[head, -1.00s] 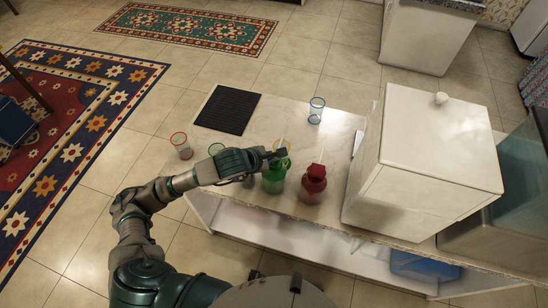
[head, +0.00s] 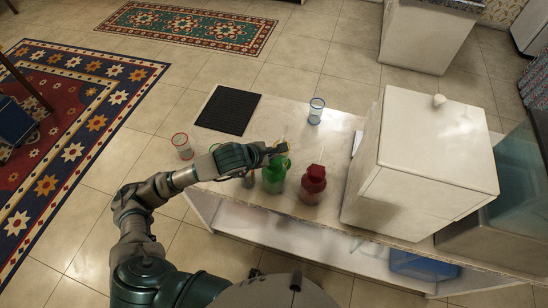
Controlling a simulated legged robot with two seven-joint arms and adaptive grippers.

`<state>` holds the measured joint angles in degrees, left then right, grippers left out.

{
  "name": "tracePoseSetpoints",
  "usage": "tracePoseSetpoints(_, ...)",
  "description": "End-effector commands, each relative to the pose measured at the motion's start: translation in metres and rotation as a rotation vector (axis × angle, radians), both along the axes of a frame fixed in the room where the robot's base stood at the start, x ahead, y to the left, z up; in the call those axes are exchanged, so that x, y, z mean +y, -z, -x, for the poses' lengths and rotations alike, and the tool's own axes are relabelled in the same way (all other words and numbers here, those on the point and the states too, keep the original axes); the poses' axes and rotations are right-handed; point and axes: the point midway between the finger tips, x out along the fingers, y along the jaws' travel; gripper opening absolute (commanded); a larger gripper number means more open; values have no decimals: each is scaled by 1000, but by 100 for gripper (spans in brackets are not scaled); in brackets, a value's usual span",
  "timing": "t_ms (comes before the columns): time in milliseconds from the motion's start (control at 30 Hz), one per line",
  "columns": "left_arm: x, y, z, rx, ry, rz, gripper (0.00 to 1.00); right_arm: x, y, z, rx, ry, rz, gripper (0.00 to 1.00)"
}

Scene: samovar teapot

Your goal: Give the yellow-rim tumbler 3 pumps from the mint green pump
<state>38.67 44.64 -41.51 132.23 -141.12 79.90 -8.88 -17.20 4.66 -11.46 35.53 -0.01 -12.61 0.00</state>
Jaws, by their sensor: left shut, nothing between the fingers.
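The mint green pump (head: 273,178) is the green bottle near the front edge of the counter, upright. My left gripper (head: 277,149) reaches in from the left, shut and empty, with its fingertips over the top of this bottle. The fingers hide part of the pump head, and I cannot tell whether they touch it. The yellow-rim tumbler cannot be made out clearly; it may be behind my gripper and the bottle. My right gripper is not in view.
A red pump bottle (head: 313,184) stands just right of the green one. A blue-rim tumbler (head: 316,112) stands farther back, a red-rim tumbler (head: 182,147) at left. A black ribbed mat (head: 228,111) lies on the counter (head: 283,112). A large white box (head: 425,155) blocks the right.

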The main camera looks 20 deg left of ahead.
Motion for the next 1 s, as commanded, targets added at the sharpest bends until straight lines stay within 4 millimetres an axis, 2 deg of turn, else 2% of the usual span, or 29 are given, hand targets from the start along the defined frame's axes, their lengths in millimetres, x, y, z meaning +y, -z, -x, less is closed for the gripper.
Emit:
tracePoseSetpoints(167,0,-7,0,-1,0,1,0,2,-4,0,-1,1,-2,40)
tracePoseSetpoints(600,0,-49,0,-3,1,1,0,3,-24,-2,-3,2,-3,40)
tracePoseSetpoints(1000,0,-50,0,-1,0,1,0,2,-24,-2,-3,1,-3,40)
